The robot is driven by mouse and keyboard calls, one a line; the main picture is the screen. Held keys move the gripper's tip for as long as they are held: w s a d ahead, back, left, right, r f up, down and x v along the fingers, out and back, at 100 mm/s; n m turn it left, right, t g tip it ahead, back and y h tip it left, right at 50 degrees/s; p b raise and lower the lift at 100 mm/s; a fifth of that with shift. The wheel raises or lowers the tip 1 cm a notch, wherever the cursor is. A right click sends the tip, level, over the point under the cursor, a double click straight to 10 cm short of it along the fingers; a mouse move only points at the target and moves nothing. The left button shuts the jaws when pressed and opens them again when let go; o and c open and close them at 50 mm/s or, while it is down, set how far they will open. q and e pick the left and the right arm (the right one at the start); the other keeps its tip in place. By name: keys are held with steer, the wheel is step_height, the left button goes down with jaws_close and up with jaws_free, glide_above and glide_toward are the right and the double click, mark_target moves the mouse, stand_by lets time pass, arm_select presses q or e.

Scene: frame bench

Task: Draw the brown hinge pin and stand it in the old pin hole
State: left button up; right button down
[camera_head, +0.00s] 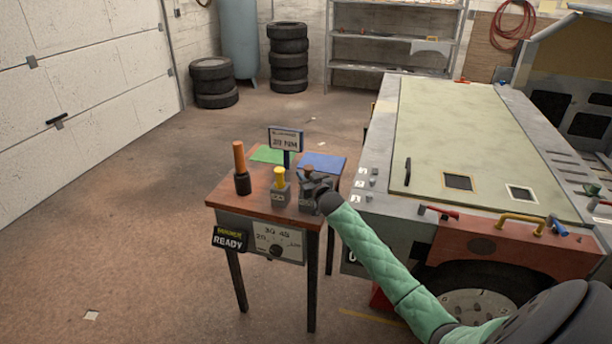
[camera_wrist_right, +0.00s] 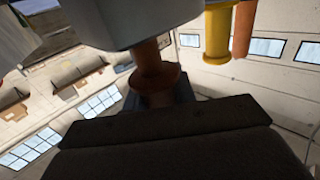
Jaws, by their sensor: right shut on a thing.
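My right gripper (camera_head: 312,183) is over the right part of the small wooden-topped table and is shut on the brown hinge pin (camera_head: 308,169). In the right wrist view the brown pin (camera_wrist_right: 155,72) shows its flanged, spool-like shape between the dark finger in front and the grey part above. The pin's lower end is hidden, so I cannot tell whether it is still seated in anything. I cannot make out the old pin hole. My left gripper is not in view.
On the table (camera_head: 222,197), a yellow pin (camera_head: 279,175) stands in a grey block left of my gripper. An orange-handled tool (camera_head: 239,158) stands further left. A sign (camera_head: 285,139), a green mat (camera_head: 268,154) and a blue mat (camera_head: 322,163) are behind. A grey-green vehicle body (camera_head: 440,140) is close right.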

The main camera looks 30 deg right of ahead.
steer(key=shift+f+b, duration=0.8)
steer(key=shift+f, duration=0.7)
steer(key=c, duration=1.1)
jaws_free()
steer(key=shift+o, duration=0.2)
steer(key=shift+s, duration=0.1)
steer(key=shift+s+f, duration=0.15)
steer(key=shift+s, duration=0.1)
steer(key=s, duration=0.1)
steer(key=s+b, duration=0.1)
steer(key=s, duration=0.1)
steer(key=s+b, duration=0.1)
steer(key=s, duration=0.1)
steer(key=shift+s+a, duration=0.2)
steer(key=shift+a, duration=0.2)
steer(key=shift+s+b, duration=0.4)
steer(key=shift+s, duration=0.45)
